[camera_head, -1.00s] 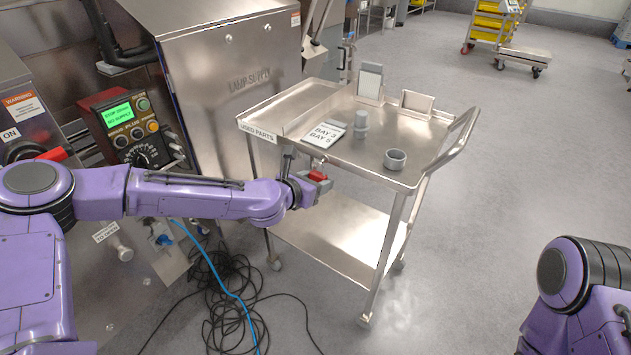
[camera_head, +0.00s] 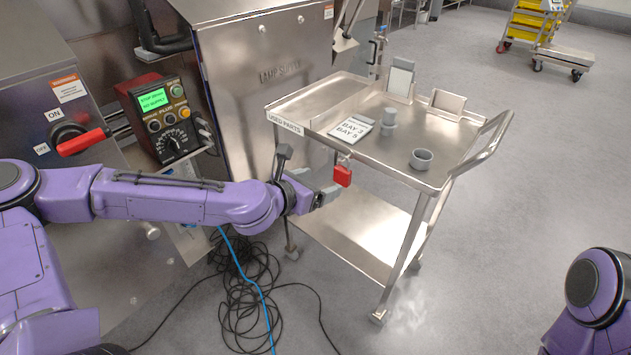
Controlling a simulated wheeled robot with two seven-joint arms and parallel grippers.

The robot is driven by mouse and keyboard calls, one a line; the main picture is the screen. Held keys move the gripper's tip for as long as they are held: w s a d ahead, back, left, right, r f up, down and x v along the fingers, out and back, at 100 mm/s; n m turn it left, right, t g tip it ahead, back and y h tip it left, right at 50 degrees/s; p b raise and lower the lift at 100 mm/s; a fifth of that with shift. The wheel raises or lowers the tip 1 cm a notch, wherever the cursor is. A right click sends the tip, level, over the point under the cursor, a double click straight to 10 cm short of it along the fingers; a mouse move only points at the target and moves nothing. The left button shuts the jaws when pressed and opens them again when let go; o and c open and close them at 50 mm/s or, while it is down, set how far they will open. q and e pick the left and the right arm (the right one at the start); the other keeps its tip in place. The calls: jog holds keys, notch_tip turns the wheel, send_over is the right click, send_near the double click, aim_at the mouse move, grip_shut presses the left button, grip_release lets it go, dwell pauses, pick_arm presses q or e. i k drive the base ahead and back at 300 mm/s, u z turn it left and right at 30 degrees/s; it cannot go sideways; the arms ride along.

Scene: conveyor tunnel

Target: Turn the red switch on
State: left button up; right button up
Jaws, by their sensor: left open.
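The red switch handle (camera_head: 83,141) is on a black hub on the steel cabinet at the left. My left gripper (camera_head: 322,184) is open, far to the right of the handle, by the front edge of the cart. A small red padlock (camera_head: 342,176) with a metal shackle is just beyond its fingertips, below the cart top; what holds it up is hard to see. My right gripper is out of view.
The steel cart (camera_head: 440,150) carries a cup (camera_head: 421,159), a BAY sign (camera_head: 351,130) and small holders. A control box (camera_head: 158,116) with a green screen is right of the switch. Cables (camera_head: 248,300) lie on the floor. Open floor is at the right.

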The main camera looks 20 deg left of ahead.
aim_at(69, 142)
jog(key=u, duration=1.95)
